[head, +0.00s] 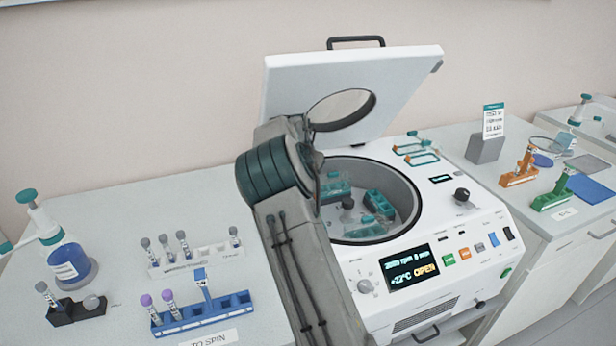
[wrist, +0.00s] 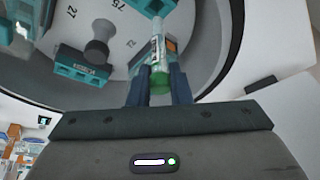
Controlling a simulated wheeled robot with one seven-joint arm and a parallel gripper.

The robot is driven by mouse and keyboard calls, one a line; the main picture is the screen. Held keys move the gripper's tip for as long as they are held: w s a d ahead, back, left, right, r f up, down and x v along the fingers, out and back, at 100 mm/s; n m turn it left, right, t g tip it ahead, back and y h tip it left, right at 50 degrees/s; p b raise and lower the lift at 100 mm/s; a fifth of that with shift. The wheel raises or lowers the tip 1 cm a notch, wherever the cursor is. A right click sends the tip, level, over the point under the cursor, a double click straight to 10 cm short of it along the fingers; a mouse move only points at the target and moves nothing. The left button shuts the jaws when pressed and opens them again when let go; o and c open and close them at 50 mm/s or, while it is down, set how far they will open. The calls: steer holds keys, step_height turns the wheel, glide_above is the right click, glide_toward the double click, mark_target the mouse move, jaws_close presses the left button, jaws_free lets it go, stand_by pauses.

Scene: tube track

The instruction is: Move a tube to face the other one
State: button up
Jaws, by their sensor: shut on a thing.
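The centrifuge (head: 430,215) stands with its lid (head: 350,85) raised and its display reads OPEN. Teal buckets (head: 378,204) sit around the hub (head: 347,204) in its bowl; in the wrist view I see the hub (wrist: 97,48), a near bucket (wrist: 80,68) and part of another at the top (wrist: 152,6). My gripper (wrist: 159,88) is shut on a green-capped tube (wrist: 159,60), holding it by the cap, its body pointing towards the top bucket. I cannot tell whether its tip is inside. A pale shape at the upper left may be another tube. The head view hides my gripper behind my arm.
A blue rack (head: 205,315) with purple-capped tubes, a white rack (head: 200,262) with grey-capped tubes and a black holder (head: 75,310) stand on the left bench. Orange (head: 520,178) and green (head: 553,195) racks stand at right. The raised lid bounds the space behind the bowl.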

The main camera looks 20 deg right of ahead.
steer(key=shift+r+p, duration=1.4)
steer(key=shift+r, duration=0.9)
steer(key=shift+f, duration=0.1)
